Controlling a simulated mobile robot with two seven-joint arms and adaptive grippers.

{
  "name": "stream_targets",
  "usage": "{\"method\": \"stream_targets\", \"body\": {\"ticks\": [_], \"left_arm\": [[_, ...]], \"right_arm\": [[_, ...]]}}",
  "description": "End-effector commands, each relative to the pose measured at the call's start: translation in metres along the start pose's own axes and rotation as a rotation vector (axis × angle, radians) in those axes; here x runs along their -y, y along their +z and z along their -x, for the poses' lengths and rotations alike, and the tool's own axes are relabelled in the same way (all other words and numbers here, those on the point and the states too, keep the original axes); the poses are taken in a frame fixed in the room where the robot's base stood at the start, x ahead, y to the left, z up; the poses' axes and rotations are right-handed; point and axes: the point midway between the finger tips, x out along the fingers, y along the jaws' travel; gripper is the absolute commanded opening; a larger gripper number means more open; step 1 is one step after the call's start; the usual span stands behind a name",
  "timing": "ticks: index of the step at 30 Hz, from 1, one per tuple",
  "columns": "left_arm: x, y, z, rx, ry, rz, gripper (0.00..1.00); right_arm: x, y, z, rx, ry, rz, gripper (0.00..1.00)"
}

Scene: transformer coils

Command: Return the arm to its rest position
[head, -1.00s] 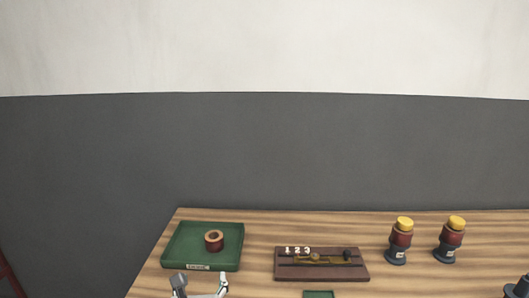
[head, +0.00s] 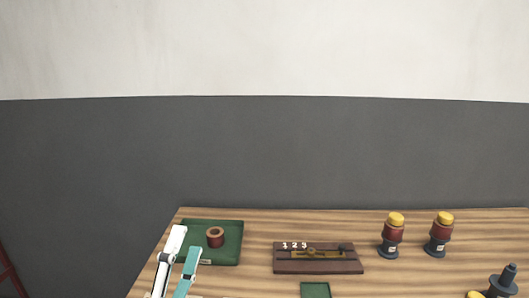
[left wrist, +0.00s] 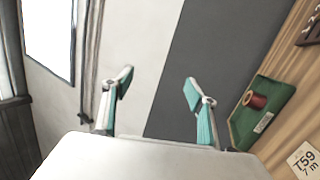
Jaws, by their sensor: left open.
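My left gripper (head: 184,246) stands at the lower left of the head view, fingers pointing up, in front of the green tray (head: 231,250). In the left wrist view my left gripper (left wrist: 159,86) has its teal fingers spread wide, with nothing between them. It faces the wall, apart from the tray. A red-brown coil (head: 215,237) sits on the tray; it also shows in the left wrist view (left wrist: 254,101). My right gripper is not in view.
The wooden table (head: 255,225) holds a brown board with a brass slider (head: 318,260), two dark posts with red and yellow rings (head: 391,237) (head: 438,236), and a small green piece (head: 315,290). Another dark post (head: 503,282) is at the lower right. The air above the table is clear.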

Motion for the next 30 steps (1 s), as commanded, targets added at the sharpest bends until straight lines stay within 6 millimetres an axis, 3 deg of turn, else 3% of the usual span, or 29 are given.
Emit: {"method": "stream_targets", "body": {"ticks": [2, 6, 11, 15, 18, 24, 30], "left_arm": [[0.008, 0.023, 0.013, 0.123, -0.029, -0.217, 0.58], [0.047, 0.053, 0.044, 0.352, -0.122, -0.612, 0.58], [0.115, 0.051, 0.099, 0.618, -0.304, -1.044, 0.58], [0.168, 0.013, 0.157, 0.839, -0.513, -1.374, 0.58], [0.19, -0.024, 0.195, 0.972, -0.666, -1.555, 0.58], [0.202, -0.086, 0.249, 1.146, -0.904, -1.771, 0.58], [0.197, -0.131, 0.285, 1.257, -1.083, -1.891, 0.58]], "right_arm": [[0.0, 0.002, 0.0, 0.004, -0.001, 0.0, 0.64], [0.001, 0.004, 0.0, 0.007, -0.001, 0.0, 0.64], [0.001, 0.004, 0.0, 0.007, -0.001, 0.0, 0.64], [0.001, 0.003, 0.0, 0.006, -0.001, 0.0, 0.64], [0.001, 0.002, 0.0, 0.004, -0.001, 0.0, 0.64], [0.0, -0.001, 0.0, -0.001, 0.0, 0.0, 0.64], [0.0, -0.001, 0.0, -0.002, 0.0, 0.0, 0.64]]}}
